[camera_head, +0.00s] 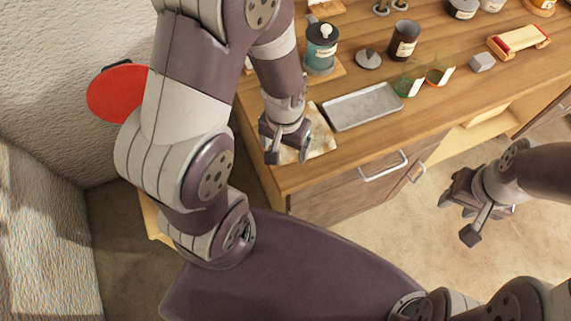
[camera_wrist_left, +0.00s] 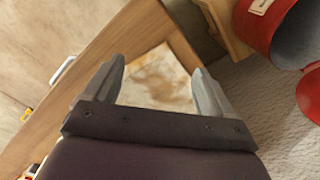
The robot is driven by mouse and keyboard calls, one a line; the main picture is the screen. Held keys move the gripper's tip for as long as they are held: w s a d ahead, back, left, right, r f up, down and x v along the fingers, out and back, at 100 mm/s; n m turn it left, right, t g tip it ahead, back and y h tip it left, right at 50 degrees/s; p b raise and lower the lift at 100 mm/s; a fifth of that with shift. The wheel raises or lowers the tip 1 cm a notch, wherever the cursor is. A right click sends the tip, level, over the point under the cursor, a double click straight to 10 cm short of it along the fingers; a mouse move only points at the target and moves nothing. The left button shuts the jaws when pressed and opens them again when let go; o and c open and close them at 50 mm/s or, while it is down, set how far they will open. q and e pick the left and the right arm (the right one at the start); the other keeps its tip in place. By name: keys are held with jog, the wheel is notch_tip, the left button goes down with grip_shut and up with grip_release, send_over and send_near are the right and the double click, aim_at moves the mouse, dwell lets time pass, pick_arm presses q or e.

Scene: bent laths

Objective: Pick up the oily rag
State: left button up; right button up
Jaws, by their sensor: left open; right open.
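The oily rag (camera_head: 319,137) is a flat, cream cloth with brown stains. It lies on the wooden worktop near its left front corner, beside the metal tray. My left gripper (camera_head: 286,156) is over the rag and partly hides it. In the left wrist view the rag (camera_wrist_left: 158,82) shows between the two open fingers of the left gripper (camera_wrist_left: 155,90), with nothing held. I cannot tell the exact height of the fingers above the cloth. My right gripper (camera_head: 456,217) is open and empty, off to the right in front of the cabinet, above the floor.
The grey metal tray (camera_head: 362,107) lies right of the rag. A red bin (camera_wrist_left: 268,22) stands on the floor beside the worktop. Drawer handles (camera_head: 383,167) stick out in front.

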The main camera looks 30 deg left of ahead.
pick_arm(q)
jog(key=f, duration=0.2)
jog(key=f+b, duration=0.1)
jog(key=shift+s+a, duration=0.15)
jog(key=shift+a, duration=0.1)
jog(key=shift+r, duration=0.1)
pick_arm(e)
jog(key=shift+s+a+f, duration=0.15)
jog(key=shift+a+f, duration=0.05)
jog(key=shift+f, duration=0.7)
pick_arm(q)
jog(key=shift+d, duration=0.15)
grip_shut()
notch_tip(320, 180, up, 21)
jog(key=p, duration=2.1)
pick_arm(e)
notch_tip(320, 180, up, 21)
